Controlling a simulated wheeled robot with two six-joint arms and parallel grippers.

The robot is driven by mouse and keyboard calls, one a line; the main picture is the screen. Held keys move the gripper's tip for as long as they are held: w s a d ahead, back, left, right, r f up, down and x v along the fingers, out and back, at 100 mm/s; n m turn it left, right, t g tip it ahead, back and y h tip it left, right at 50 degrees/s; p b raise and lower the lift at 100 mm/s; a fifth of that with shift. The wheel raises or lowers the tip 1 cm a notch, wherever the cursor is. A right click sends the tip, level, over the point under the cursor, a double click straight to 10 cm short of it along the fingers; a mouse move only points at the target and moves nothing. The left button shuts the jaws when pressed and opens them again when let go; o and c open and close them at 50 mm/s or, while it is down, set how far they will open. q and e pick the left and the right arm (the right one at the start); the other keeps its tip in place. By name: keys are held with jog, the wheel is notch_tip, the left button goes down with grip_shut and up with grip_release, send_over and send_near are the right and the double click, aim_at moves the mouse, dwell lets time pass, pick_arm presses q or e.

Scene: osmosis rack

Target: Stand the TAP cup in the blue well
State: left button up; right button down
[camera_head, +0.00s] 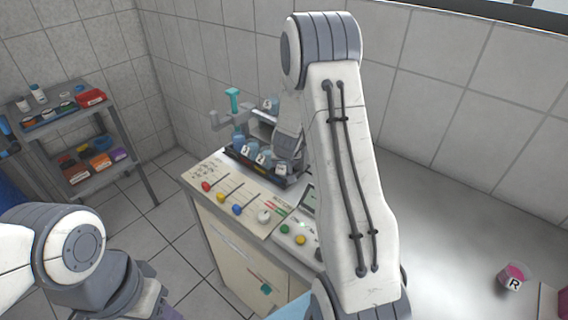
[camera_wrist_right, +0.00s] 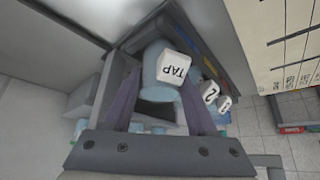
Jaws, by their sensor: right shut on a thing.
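The TAP cup (camera_wrist_right: 172,67), pale blue with a white lettered label, is between the two fingers of my right gripper (camera_wrist_right: 160,92) in the wrist view. The gripper is shut on it. In the head view my right gripper (camera_head: 287,152) is at the right end of the dark rack (camera_head: 238,158), largely hidden by my arm. A blue mark shows on the rack edge beside the TAP cup in the wrist view; the well itself is hidden, and I cannot tell whether the cup's base is in it. My left arm shows at the lower left; its fingers are not clear.
Cups 1 (camera_head: 246,150) and 2 (camera_head: 262,157) stand in the rack left of the TAP cup. An S cup (camera_head: 268,104) is behind. The slider panel (camera_head: 225,183) lies in front. A pink R cup (camera_head: 514,274) stands on the bare bench at right.

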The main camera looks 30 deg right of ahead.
jog(key=shift+c, duration=1)
grip_release()
